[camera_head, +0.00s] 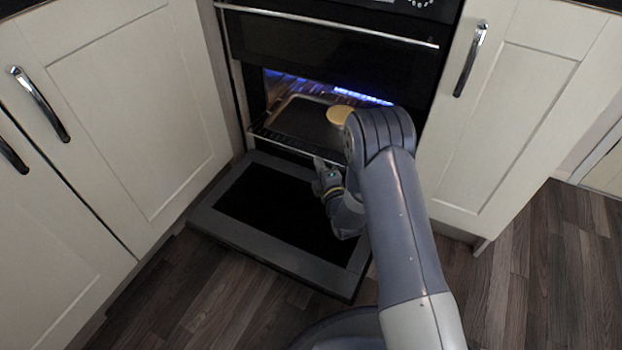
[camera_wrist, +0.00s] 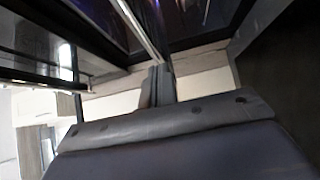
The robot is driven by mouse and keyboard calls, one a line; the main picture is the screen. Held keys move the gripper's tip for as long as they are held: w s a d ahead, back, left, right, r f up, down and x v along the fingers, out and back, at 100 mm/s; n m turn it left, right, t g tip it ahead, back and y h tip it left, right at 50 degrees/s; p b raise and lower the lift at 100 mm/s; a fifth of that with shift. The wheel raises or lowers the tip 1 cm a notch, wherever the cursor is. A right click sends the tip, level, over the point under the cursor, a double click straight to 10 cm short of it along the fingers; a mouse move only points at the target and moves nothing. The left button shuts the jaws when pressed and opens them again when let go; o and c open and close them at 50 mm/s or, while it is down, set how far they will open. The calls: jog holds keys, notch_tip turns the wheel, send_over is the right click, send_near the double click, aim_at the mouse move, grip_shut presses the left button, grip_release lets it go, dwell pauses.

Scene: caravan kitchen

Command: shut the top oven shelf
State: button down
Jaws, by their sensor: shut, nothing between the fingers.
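The oven (camera_head: 330,45) stands between cream cupboards, with its lower door (camera_head: 215,215) folded down flat above the floor. Inside the lit cavity a wire shelf (camera_head: 275,137) carries a dark tray (camera_head: 300,117). The shelf's front rail lies near the cavity mouth, above the door's inner edge. My gripper (camera_head: 318,163) is at the front of this rail, above the open door. In the wrist view my gripper (camera_wrist: 159,72) is shut and empty, its tips close to a thin metal rail (camera_wrist: 138,30). I cannot tell whether they touch. My arm hides the cavity's right side.
The open door sticks out low below my gripper. A closed upper oven door with a long bar handle (camera_head: 320,22) is above the cavity. Cupboards with metal handles (camera_head: 38,103) flank both sides. Wooden floor (camera_head: 545,265) is clear at the right.

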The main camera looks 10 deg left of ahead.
jog(key=w+d, duration=0.2)
jog(key=w, duration=0.3)
jog(key=w+d, duration=0.2)
jog(key=w, duration=0.4)
jog(key=w+d, duration=0.2)
jog(key=w, duration=0.3)
jog(key=shift+w, duration=0.25)
jog(key=shift+w+r, duration=0.25)
jog(key=shift+w, duration=0.1)
